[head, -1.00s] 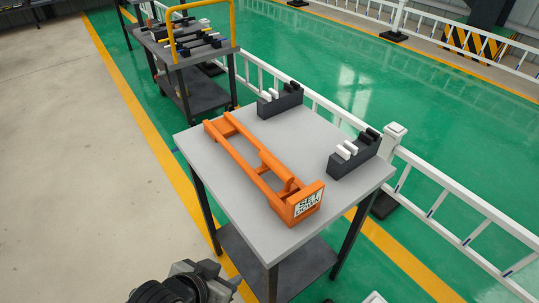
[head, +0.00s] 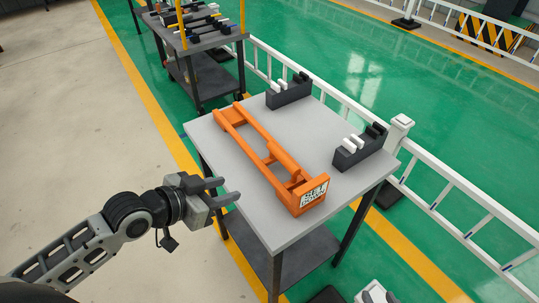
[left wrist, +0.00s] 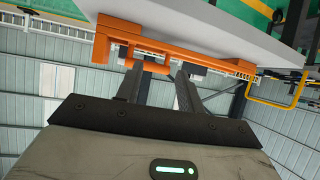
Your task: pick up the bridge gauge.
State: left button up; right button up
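The bridge gauge (head: 251,138) is a long orange frame lying on the grey table (head: 222,148), with a white lettered label on its near end block. It also shows in the left wrist view (left wrist: 150,43), where the picture is upside down. My left gripper (head: 231,188) is beside the table's left edge, apart from the gauge. Its two fingers are spread with nothing between them, and they point toward the gauge in the left wrist view (left wrist: 158,70).
Two dark blocks with white and black pads, one at the back (head: 289,94) and one at the right (head: 358,153), stand on the table. A white railing (head: 450,190) runs behind it. A tool cart (head: 205,72) stands at upper left. The table's front left is bare.

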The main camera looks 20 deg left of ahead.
pick_arm(q)
jog(key=w+a+r+t, duration=0.1)
jog(key=w+r, duration=0.1)
jog(key=w, duration=0.1)
send_near(266, 161)
jog(key=w+d, duration=0.2)
jog(key=w, duration=0.1)
jog(key=shift+w, duration=0.1)
jog(key=shift+x, duration=2.8)
jog(key=shift+r, duration=0.1)
grip_shut()
jog(key=shift+w+a+r, duration=0.1)
jog(key=shift+w+r, duration=0.05)
